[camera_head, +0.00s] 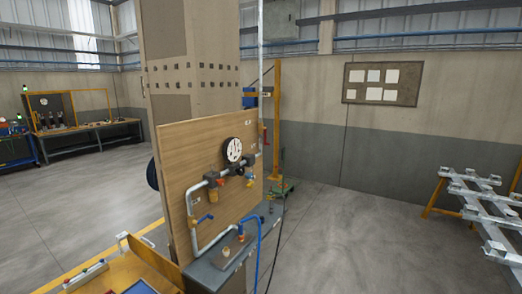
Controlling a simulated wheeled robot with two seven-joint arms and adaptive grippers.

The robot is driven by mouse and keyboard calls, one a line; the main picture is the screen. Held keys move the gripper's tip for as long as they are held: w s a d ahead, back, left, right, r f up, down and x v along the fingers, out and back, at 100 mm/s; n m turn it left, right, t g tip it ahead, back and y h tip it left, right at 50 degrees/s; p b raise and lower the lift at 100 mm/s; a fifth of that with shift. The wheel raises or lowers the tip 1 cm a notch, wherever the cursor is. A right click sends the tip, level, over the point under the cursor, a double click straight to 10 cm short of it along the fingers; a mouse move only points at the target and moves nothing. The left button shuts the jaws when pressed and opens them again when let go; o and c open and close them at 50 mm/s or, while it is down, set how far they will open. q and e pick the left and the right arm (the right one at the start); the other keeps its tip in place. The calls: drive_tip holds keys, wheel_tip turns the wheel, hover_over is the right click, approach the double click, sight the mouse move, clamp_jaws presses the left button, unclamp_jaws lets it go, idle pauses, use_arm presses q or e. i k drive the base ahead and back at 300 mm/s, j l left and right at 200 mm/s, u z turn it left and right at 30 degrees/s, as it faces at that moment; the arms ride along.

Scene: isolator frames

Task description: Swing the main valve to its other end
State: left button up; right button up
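A wooden panel (190,150) stands upright in the middle of the head view and carries grey pipework (197,236). A small blue lever handle (204,218) shows low on the left of the pipework. A yellow-orange fitting (249,182) sits on the right part of the upper pipe. A round white gauge (233,149) is above the pipe. I cannot tell for sure which handle is the main valve, and its exact position is too small to read. Neither of my grippers is in view.
A grey bench top (212,274) with a blue hose (258,252) runs under the panel. A yellow-edged table (112,268) stands at the front left. A metal frame rack (485,215) is at the right. Open floor (360,240) lies between bench and rack.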

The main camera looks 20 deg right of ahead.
sight(263, 128)
drive_tip(key=i+l, duration=0.15)
drive_tip(key=l, duration=0.15)
drive_tip(key=i+l, duration=0.35)
drive_tip(key=l, duration=0.25)
drive_tip(key=i+l, duration=0.15)
drive_tip(key=l, duration=0.2)
drive_tip(key=i+l+u, duration=0.1)
drive_tip(key=l, duration=0.25)
drive_tip(key=i+l, duration=0.15)
drive_tip(key=l, duration=0.85)
drive_tip(key=i+l+u, duration=0.15)
drive_tip(key=l, duration=0.5)
drive_tip(key=k+l, duration=0.1)
drive_tip(key=l, duration=0.7)
drive_tip(key=k+l+u, duration=0.1)
drive_tip(key=l, duration=0.3)
